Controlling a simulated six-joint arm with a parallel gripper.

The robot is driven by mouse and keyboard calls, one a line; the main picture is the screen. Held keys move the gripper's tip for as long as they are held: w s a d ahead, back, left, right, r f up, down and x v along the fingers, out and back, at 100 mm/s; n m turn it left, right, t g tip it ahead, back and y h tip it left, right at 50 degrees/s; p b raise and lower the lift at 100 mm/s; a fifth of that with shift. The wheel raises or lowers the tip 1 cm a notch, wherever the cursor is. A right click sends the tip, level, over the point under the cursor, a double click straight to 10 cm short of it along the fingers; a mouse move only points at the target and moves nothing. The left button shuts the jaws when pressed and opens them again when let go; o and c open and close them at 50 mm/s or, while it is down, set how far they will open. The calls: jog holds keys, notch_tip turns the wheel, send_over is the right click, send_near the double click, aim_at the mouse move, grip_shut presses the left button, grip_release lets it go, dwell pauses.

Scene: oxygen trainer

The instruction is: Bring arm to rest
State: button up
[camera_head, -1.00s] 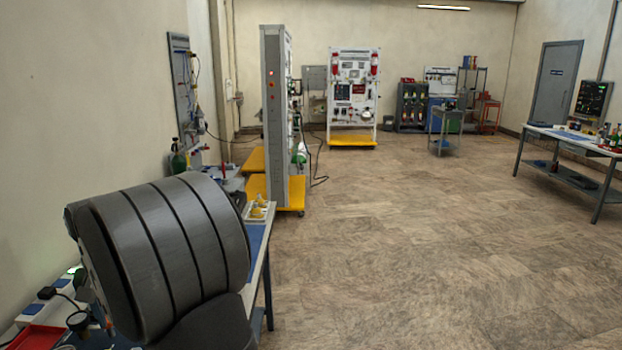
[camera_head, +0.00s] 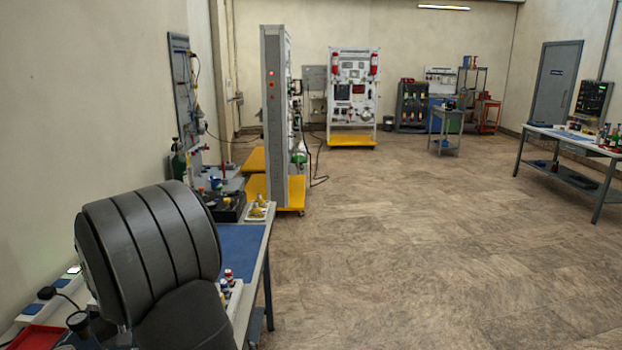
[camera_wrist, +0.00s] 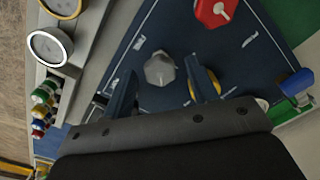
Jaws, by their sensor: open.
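My gripper (camera_wrist: 160,64) shows in the wrist view with its two dark blue fingers apart. Nothing is held between them. A grey faceted knob (camera_wrist: 160,70) on a dark blue panel (camera_wrist: 150,32) lies beyond the gap between the fingers. It looks apart from both fingers, though the distance is hard to judge. In the head view my own dark grey arm link fills the lower left and the gripper is hidden.
The panel carries a red knob (camera_wrist: 215,12) and a blue knob (camera_wrist: 297,84). Two round gauges (camera_wrist: 50,47) sit at its left. Open floor (camera_head: 420,250) lies right.

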jog(key=n, duration=0.4)
jog(key=shift+n, duration=0.4)
notch_tip(320, 180, up, 9)
jog(key=shift+f, duration=0.1)
dwell(0.4)
